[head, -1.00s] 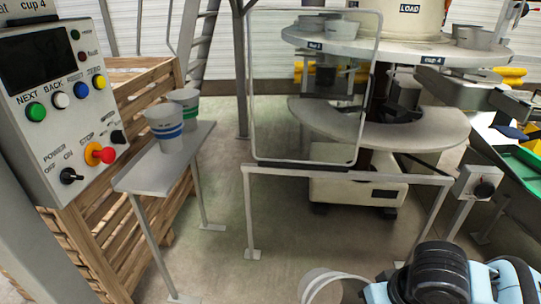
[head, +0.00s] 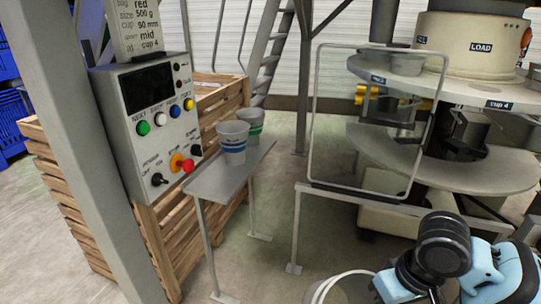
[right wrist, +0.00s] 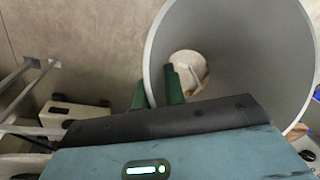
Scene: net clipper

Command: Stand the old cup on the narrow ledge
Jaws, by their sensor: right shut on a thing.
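The narrow ledge (head: 215,186) is a small grey shelf on thin legs, left of the middle in the head view. A grey cup with blue bands (head: 233,150) and one with green bands (head: 250,122) stand upright on it. My right gripper (right wrist: 160,90) has its green fingers shut on the wall of a plain grey cup (right wrist: 240,60), whose wide mouth faces the wrist camera. Only this cup's pale rim (head: 345,284) shows at the bottom of the head view, lower than the shelf and to its right. Its outer side is mostly hidden. My left gripper is out of view.
A control box (head: 155,125) on a post and a wooden crate (head: 75,190) stand left of and behind the shelf. A thin metal frame (head: 311,120) and the round machine (head: 470,175) stand to the right. Bare floor lies between.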

